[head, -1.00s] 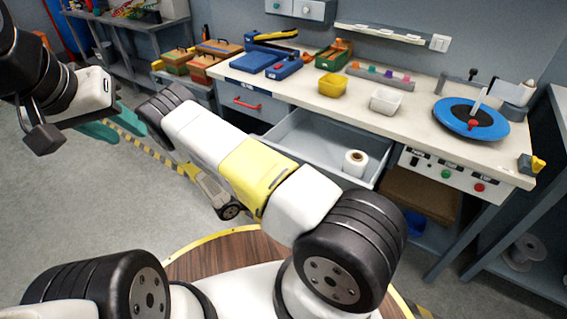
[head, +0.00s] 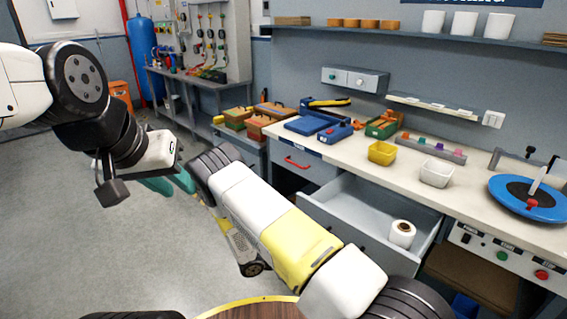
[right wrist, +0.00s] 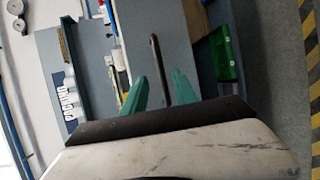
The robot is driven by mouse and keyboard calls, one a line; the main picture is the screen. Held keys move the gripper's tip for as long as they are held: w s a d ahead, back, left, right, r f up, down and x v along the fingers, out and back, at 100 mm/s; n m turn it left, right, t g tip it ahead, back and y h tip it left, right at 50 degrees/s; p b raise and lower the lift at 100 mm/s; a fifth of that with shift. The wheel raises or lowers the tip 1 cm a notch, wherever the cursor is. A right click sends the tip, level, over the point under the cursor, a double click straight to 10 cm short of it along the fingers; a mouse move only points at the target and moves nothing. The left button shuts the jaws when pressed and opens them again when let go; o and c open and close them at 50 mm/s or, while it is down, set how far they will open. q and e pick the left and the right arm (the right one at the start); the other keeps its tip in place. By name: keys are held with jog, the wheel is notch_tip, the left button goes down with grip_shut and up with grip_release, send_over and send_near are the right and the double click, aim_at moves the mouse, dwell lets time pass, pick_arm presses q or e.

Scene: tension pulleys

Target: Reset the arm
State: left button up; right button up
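My left gripper (head: 171,183) is at the left of the head view, held in the air above the floor. Its two teal fingers stand apart and nothing shows between them. My right arm crosses the middle of the head view, and its gripper is hidden there. In the right wrist view my right gripper (right wrist: 159,88) has its teal fingers apart. A dark thin rod (right wrist: 156,52) shows between them, with gaps on both sides, so it is not gripped.
A workbench (head: 352,158) stands at right with an open drawer (head: 350,206) holding a white roll (head: 402,233). On top are a yellow bin (head: 382,153), a white bin (head: 436,172) and a blue disc (head: 530,198). Grey floor at left is free.

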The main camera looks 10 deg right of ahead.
jog(key=s+a+r+m+y, duration=0.1)
jog(key=s+r+y, duration=0.4)
jog(key=r, duration=0.8)
jog(key=s+a+r+m+t+y, duration=0.1)
jog(key=s+r+y, duration=0.5)
jog(key=r, duration=0.8)
jog(key=s+a+r+m+y, duration=0.1)
jog(key=s+a+r+y, duration=0.2)
jog(key=r, duration=1.1)
jog(key=s+y, duration=0.3)
jog(key=s, duration=0.2)
jog(key=shift+s+t, duration=0.4)
